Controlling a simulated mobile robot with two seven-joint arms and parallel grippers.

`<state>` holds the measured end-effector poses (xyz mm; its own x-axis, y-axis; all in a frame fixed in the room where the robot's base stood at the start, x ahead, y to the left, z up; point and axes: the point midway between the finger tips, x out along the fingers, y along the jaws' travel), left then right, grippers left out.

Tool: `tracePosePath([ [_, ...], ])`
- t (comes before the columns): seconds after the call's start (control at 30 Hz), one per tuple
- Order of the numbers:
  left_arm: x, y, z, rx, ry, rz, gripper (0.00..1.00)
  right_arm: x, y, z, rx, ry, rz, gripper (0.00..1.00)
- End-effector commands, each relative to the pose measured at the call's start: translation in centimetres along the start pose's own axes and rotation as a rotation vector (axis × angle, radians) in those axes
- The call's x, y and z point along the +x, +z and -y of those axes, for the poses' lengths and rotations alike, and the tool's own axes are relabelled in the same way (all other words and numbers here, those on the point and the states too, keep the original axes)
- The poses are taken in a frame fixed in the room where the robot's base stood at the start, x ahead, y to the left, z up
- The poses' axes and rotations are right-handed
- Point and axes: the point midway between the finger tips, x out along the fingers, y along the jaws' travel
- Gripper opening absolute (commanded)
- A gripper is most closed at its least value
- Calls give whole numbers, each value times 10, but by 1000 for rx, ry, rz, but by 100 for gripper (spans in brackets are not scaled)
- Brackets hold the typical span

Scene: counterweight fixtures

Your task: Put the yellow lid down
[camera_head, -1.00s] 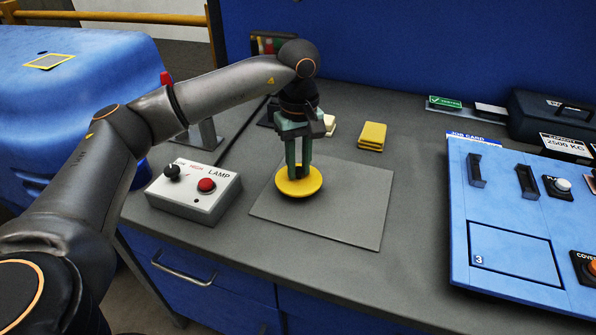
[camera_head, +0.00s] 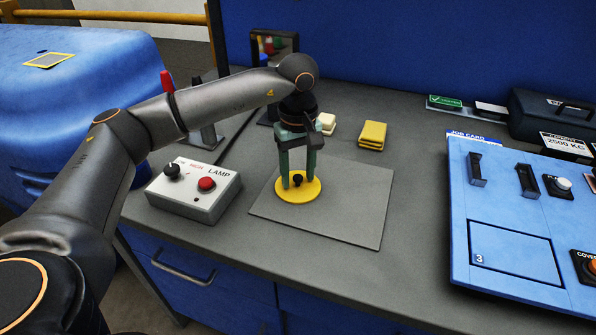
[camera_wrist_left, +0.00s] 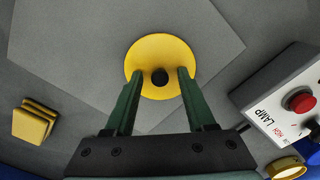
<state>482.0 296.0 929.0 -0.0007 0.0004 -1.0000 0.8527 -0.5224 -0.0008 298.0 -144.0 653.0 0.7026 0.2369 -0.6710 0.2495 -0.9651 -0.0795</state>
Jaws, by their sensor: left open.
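The yellow lid (camera_head: 306,194) is a round disc with a black knob (camera_head: 297,180) in its middle. It lies on the left part of the grey mat (camera_head: 345,205) on the bench. The lid also shows in the left wrist view (camera_wrist_left: 160,52), with its knob (camera_wrist_left: 160,77) between the fingers. My left gripper (camera_head: 298,184) points down over the lid. Its green fingers are spread apart, one on each side of the knob, with gaps to it. The left gripper shows open in the wrist view too (camera_wrist_left: 158,76). My right gripper is not in view.
A lamp control box (camera_head: 194,191) with a red button stands just left of the mat. A blue panel (camera_head: 500,225) is at the right. The mat's right part is clear.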

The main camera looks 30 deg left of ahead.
Motion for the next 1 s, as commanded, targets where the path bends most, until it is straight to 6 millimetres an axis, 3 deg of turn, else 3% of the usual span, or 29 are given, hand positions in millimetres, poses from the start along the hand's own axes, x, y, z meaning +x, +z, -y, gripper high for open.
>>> tracePosePath([
  [0.17,-12,0,-1,-1,4,-1,55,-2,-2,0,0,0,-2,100],
  [0.63,-105,0,-1,0,3,-1,55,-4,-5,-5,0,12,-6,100],
  [0.8,-121,0,0,0,1,0,55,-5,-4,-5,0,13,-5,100],
  [1.0,-123,0,0,1,0,1,55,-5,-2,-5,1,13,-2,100],
])
